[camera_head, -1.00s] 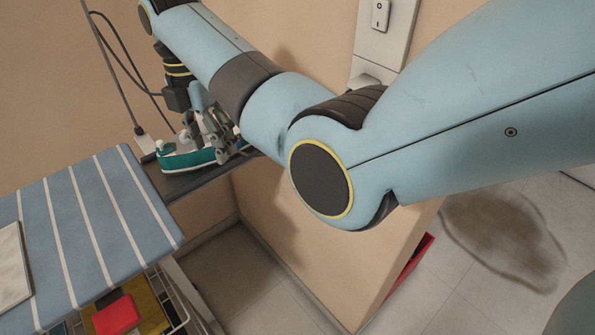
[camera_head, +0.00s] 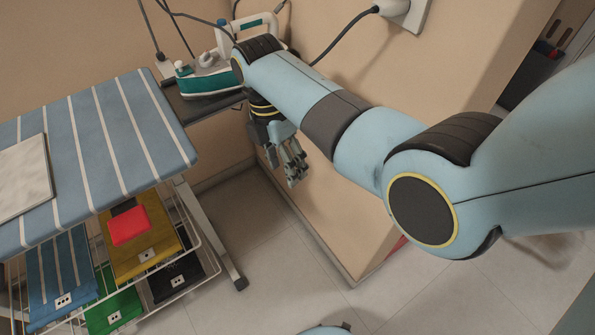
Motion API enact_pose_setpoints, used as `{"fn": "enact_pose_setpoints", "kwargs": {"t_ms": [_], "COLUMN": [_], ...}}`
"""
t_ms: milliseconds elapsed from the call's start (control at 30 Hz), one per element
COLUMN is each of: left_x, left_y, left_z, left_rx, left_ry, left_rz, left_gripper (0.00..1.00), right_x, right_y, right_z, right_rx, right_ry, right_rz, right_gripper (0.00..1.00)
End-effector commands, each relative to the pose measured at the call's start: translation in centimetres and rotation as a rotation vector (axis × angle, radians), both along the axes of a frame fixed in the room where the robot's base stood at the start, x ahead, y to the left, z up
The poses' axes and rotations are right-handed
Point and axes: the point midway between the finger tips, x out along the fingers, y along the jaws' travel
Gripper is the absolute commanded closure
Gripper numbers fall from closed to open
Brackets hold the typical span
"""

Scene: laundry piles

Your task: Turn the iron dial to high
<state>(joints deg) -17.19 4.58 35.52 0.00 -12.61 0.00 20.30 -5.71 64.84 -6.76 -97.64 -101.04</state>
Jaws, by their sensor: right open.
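The iron (camera_head: 207,84), teal and white, lies on a dark rest (camera_head: 190,112) at the right end of the ironing board. My right arm partly covers its right side. I cannot make out its dial or the dial's setting for sure. My right gripper (camera_head: 293,178) hangs open and empty, fingers pointing down, to the right of and below the iron and apart from it. My left gripper is out of view.
The blue striped ironing board (camera_head: 92,140) fills the left, with a pale flat panel (camera_head: 24,178) on it. Below, a wire rack (camera_head: 203,236) holds folded coloured cloths. A beige wall stands close behind my right gripper. Cords run above the iron.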

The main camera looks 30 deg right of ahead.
Motion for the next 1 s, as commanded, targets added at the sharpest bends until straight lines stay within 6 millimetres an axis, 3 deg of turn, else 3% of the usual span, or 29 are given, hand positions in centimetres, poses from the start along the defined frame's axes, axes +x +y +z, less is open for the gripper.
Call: {"fn": "enact_pose_setpoints", "kwargs": {"t_ms": [100, 333, 700, 833, 1000], "left_x": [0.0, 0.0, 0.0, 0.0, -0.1], "left_y": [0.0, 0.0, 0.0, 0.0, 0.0], "left_z": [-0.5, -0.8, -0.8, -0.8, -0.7], "left_rx": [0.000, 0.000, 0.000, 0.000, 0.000], "left_ry": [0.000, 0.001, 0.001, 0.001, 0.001], "left_rz": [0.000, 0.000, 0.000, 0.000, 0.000], "left_gripper": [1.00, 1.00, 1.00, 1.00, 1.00], "right_x": [-1.3, -2.7, -2.9, -2.9, -2.4], "right_y": [-0.3, -0.7, -0.7, -0.7, -0.6], "right_z": [-2.0, -3.9, -4.2, -4.2, -3.7], "right_rx": [-0.008, -0.018, -0.020, -0.020, -0.028], "right_ry": [0.011, 0.021, 0.022, 0.022, 0.015], "right_rz": [-0.025, -0.055, -0.061, -0.061, -0.099], "right_gripper": [0.48, 0.48, 0.48, 0.63, 0.63]}}
